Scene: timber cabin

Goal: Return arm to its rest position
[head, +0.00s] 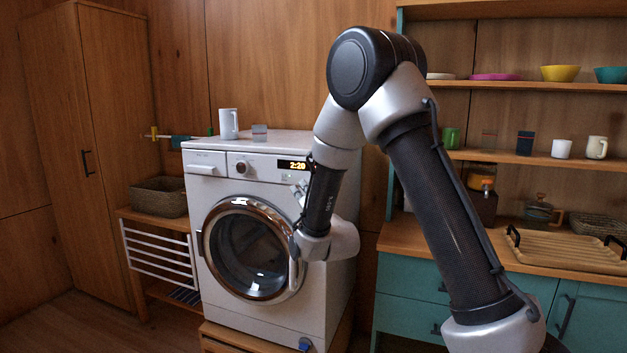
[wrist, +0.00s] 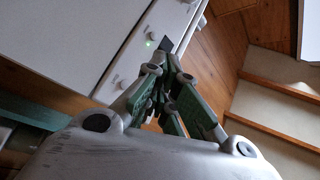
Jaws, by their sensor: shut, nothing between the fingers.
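My arm rises from the lower right of the head view, bends at a high elbow and comes down in front of the washing machine (head: 222,260). My gripper (head: 300,190) is near the machine's front, at the right of its round door (head: 250,250), pointing up towards the control panel. In the wrist view my gripper (wrist: 165,75) shows its fingers drawn together with nothing held. The white machine front and a green light (wrist: 148,44) are behind the fingertips. I cannot tell the exact gap between the fingertips and the machine.
A wicker basket (head: 158,197) and a white rack (head: 158,254) are at the left. At the right, shelves hold bowls and cups above a teal counter with a wooden tray (head: 570,250). The machine's door looks closed.

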